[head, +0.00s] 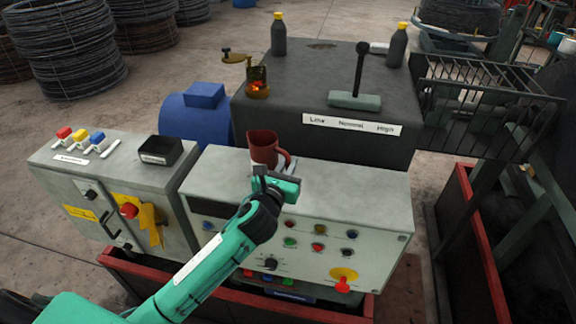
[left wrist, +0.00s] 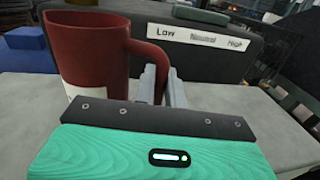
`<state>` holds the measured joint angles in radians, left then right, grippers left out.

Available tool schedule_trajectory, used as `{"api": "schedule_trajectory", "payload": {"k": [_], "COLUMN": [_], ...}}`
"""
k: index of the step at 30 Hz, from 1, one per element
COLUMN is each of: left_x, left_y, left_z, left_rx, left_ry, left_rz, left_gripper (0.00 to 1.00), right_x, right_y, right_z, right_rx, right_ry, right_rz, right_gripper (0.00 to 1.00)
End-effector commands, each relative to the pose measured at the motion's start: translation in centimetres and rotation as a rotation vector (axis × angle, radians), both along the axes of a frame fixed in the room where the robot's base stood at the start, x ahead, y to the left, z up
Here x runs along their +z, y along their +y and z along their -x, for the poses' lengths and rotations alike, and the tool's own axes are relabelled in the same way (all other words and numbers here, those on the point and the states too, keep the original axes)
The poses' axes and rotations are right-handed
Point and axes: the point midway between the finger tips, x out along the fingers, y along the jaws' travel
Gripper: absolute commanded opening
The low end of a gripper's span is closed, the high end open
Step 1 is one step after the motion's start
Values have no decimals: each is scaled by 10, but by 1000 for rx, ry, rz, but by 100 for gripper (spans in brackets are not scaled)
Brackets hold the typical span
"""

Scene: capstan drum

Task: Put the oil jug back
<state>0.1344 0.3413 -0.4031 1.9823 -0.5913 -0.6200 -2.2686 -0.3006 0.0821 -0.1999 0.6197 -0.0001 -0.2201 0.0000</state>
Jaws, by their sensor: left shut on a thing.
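The oil jug (head: 263,147) is dark red with a handle on its right side and a pale patch low on its body. It appears upright at the top of the grey control cabinet; I cannot tell whether its base touches the surface. In the left wrist view the jug (left wrist: 90,55) fills the upper left. My left gripper (head: 286,168) is shut on the jug's handle, and its fingers (left wrist: 158,85) show at the handle's lower part. My right gripper is not in view.
The grey control cabinet (head: 370,190) has free top surface to the right. Behind it stands a dark gearbox (head: 290,130) with a Low/Neutral/High label, a lever (head: 360,75) and two dark bottles. A blue motor (head: 195,120) and a black tray (head: 160,150) lie left.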

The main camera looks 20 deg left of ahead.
Motion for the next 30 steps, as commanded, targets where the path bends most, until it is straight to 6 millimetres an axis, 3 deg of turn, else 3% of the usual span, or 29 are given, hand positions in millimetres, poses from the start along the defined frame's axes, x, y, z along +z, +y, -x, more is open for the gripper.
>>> {"api": "schedule_trajectory", "payload": {"k": [13, 14, 17, 27, 30], "left_x": [-8, -9, -8, -4, -8], "left_y": [0, 0, 0, 0, 0], "left_z": [0, 0, 0, 1, 11], "left_rx": [-1, -1, -1, -1, -2], "left_ry": [-3, -1, -1, -2, -1], "left_rz": [0, 1, 1, 0, -1], "left_gripper": [0, 16, 34, 34, 34], "right_x": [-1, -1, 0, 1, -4], "right_y": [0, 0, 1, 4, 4], "right_z": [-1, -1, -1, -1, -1], "right_rx": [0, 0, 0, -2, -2], "right_ry": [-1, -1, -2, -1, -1], "right_rz": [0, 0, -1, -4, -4], "right_gripper": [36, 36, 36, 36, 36]}}
